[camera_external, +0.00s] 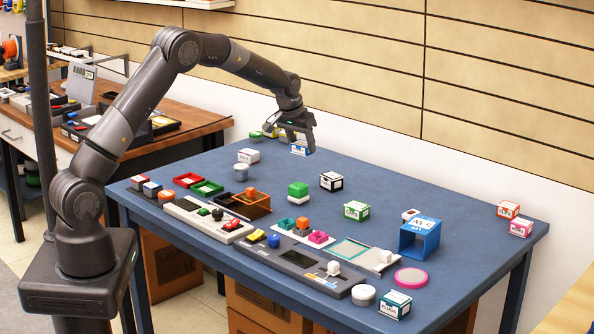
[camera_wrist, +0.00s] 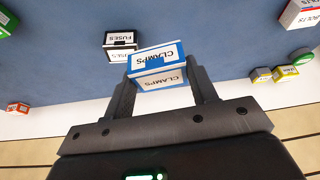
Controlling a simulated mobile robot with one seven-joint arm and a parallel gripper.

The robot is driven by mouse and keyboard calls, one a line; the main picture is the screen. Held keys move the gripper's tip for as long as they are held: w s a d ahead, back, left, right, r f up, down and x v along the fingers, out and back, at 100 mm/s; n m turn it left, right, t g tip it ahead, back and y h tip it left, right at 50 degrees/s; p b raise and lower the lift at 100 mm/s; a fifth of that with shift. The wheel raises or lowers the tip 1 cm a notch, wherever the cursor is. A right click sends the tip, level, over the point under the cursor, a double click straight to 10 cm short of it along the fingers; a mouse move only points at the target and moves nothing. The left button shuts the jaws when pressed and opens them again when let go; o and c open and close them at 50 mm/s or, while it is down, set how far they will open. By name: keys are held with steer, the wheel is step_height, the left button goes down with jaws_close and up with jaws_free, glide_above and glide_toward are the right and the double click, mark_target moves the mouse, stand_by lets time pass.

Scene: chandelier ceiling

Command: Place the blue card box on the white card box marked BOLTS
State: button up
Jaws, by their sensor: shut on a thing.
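My gripper (camera_external: 298,142) is shut on the blue card box (camera_external: 300,150), above the far part of the table. In the wrist view the blue box (camera_wrist: 158,65), with white CLAMPS labels, sits between the two fingers (camera_wrist: 160,88). The white box marked BOLTS (camera_wrist: 302,14) is cut off at the top right corner of the wrist view, apart from the held box. In the external view a white box (camera_external: 248,155) that appears to be it stands on the table, left of my gripper. Its lettering is too small to read there.
A black-and-white FUSES box (camera_wrist: 120,44) stands near the held box in the wrist view. A grey round tin (camera_external: 241,172) stands just in front of the white box.

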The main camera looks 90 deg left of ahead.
steer(key=s+a+r+n+g, duration=0.1)
steer(key=s+a+r+n, duration=0.25)
steer(key=s+a, duration=0.75)
glide_toward(250, 150)
steer(key=shift+w+a+f+y, duration=0.15)
steer(key=shift+w+f+y, duration=0.15)
steer(key=shift+w+f, duration=0.25)
steer(key=shift+s+a+f+m, duration=0.1)
steer(key=shift+a+f+m, duration=0.15)
steer(key=shift+a, duration=0.15)
steer(key=shift+f, duration=1.9)
steer(key=shift+f, duration=0.15)
steer(key=o, duration=1)
steer(key=v, duration=1.2)
steer(key=shift+d, duration=0.1)
